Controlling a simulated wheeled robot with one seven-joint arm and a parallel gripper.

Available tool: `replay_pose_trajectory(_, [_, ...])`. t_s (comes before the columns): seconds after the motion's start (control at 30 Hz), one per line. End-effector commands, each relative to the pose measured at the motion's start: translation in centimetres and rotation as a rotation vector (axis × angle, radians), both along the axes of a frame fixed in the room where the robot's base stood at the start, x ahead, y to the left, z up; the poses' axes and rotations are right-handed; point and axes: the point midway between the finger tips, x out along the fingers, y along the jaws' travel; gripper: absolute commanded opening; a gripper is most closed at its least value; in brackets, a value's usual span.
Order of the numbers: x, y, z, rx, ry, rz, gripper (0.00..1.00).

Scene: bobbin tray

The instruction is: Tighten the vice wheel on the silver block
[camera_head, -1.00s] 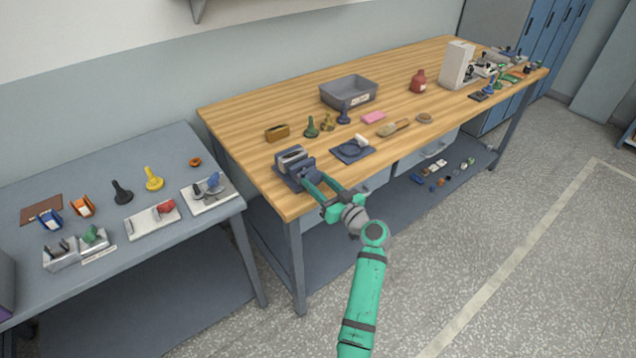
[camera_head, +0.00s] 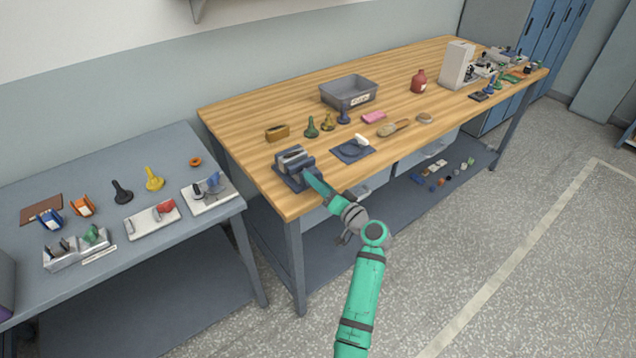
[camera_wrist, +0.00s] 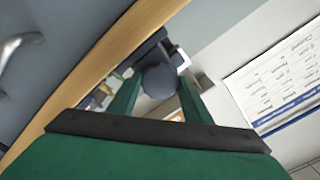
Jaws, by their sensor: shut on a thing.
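The dark blue-grey vice (camera_head: 286,178) stands at the near left corner of the wooden bench. A light grey block (camera_head: 291,154), apparently the silver block, sits at its jaws; its seating is too small to judge. My green gripper (camera_head: 309,172) reaches the vice's front side from the right. In the wrist view my gripper (camera_wrist: 160,78) has its fingers on either side of the round blue-grey vice wheel (camera_wrist: 159,82) and is shut on it. In the head view the gripper hides the wheel.
A blue mat (camera_head: 353,151) with a white-handled tool lies right of the vice. The bench's front edge (camera_head: 318,208) runs below my gripper. A grey table (camera_head: 160,240) stands left.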

Motion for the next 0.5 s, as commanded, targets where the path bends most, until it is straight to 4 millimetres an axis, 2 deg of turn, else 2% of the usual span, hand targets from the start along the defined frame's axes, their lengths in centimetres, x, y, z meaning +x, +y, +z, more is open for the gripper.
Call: replay_pose_trajectory(0.5, [-0.02,-0.07,0.01,0.396,0.287,-0.001,0.22])
